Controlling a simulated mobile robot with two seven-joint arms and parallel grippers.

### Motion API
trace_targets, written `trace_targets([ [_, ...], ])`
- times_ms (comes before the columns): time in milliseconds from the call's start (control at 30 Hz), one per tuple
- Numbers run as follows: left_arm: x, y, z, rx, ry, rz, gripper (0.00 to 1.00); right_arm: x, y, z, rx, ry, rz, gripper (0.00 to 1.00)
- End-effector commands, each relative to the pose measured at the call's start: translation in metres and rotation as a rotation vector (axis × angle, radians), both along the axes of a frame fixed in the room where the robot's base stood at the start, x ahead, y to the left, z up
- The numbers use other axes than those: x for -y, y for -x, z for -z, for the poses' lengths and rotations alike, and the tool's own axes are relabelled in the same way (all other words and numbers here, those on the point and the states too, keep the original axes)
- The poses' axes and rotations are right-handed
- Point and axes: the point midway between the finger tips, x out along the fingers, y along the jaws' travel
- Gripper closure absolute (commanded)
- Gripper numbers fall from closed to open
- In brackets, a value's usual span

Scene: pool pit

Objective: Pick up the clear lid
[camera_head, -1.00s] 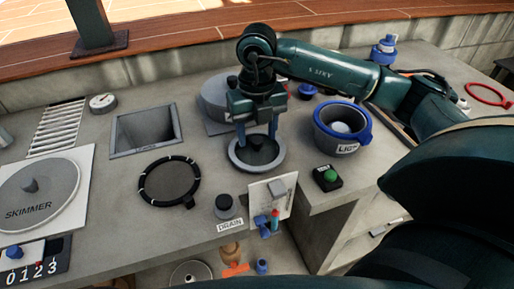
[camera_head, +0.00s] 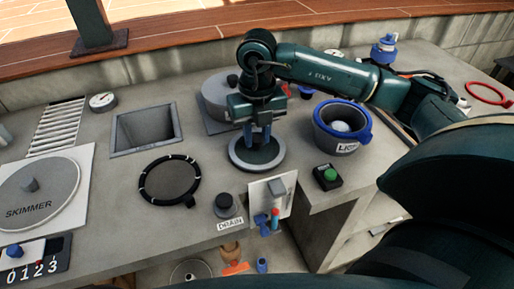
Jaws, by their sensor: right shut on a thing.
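A round lid with a pale grey rim (camera_head: 238,160) and a dark, see-through-looking middle lies on the grey counter at the centre of the view. My right gripper (camera_head: 258,141) points down over its middle, its blue-grey fingers shut on the lid's small knob. The fingers hide most of the knob. The lid looks level, and I cannot tell any gap under it. My left gripper is not in view.
A blue-rimmed bucket (camera_head: 326,140) stands right of the lid, with a green button box (camera_head: 328,177) in front of it. A grey round housing (camera_head: 213,98) is behind. A black ring (camera_head: 145,183), a square opening (camera_head: 146,130) and a drain knob (camera_head: 226,204) lie left.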

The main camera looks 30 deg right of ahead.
Motion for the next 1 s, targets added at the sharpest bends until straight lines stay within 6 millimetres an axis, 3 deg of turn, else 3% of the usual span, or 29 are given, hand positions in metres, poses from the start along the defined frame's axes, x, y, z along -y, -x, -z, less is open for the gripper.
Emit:
trace_targets([
  [267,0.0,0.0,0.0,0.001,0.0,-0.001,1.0,0.0,-0.001,-0.005,0.003,0.0,0.0,1.0],
  [700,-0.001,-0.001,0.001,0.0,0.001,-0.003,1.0,0.0,-0.001,-0.084,0.005,-0.001,0.0,1.0],
  [1000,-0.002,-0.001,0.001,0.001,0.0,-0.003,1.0,0.0,0.0,-0.101,0.001,-0.001,0.0,1.0],
])
